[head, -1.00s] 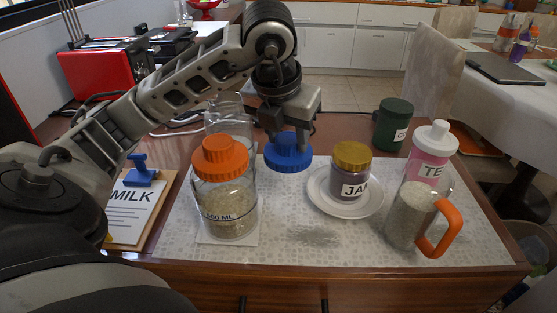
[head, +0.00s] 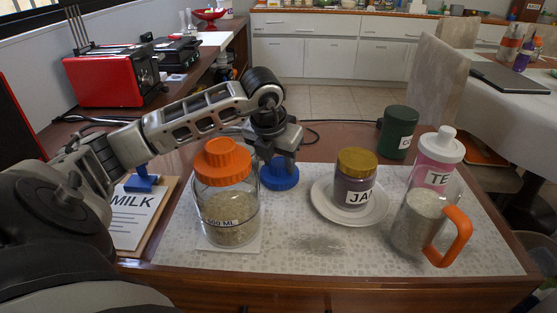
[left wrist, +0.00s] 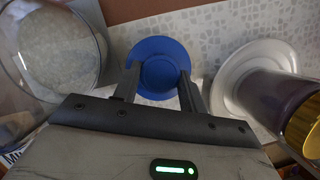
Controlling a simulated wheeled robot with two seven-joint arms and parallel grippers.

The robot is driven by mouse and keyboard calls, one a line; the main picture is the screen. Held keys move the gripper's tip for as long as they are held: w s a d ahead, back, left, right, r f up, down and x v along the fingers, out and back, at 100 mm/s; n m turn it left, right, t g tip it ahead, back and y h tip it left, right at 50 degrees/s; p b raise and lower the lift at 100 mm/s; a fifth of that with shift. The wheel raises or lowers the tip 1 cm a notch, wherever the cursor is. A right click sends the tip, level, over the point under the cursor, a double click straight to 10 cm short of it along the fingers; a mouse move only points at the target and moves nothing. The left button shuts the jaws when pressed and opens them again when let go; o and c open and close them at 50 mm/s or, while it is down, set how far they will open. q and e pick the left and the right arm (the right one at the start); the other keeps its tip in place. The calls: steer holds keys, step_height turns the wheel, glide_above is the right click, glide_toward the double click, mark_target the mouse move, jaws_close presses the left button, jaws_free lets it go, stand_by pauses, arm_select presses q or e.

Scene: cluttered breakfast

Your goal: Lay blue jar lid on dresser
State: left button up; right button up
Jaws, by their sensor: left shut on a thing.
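The blue jar lid (head: 279,176) is at the end of my left gripper (head: 284,158), low over the patterned mat between the orange-lidded jar and the saucer. In the left wrist view the blue lid (left wrist: 158,66) sits between the two fingers of the left gripper (left wrist: 160,80), which are shut on its raised part. The lid looks level and at or very near the mat; I cannot tell whether it touches. The dresser (head: 240,280) is the brown wooden piece under the mat. My right gripper is not in view.
A glass jar with an orange lid (head: 222,163) stands left of the lid. A saucer (head: 325,207) with a gold-lidded jam jar (head: 354,185) is right. A green canister (head: 397,132), pink-white bottle (head: 437,155) and orange-handled jug (head: 425,225) stand further right. The front mat (head: 300,255) is clear.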

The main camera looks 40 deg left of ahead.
mark_target(272, 181)
arm_select(q)
steer(key=o, duration=1.1)
steer(key=shift+r, duration=0.25)
steer(key=p+v, duration=0.1)
steer(key=v, duration=1)
steer(key=shift+s+r+p, duration=0.25)
steer(key=shift+r+p, duration=0.05)
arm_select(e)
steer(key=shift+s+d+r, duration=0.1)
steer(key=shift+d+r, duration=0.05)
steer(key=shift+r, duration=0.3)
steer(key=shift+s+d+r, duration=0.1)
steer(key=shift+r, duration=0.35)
arm_select(q)
steer(key=shift+d, duration=0.1)
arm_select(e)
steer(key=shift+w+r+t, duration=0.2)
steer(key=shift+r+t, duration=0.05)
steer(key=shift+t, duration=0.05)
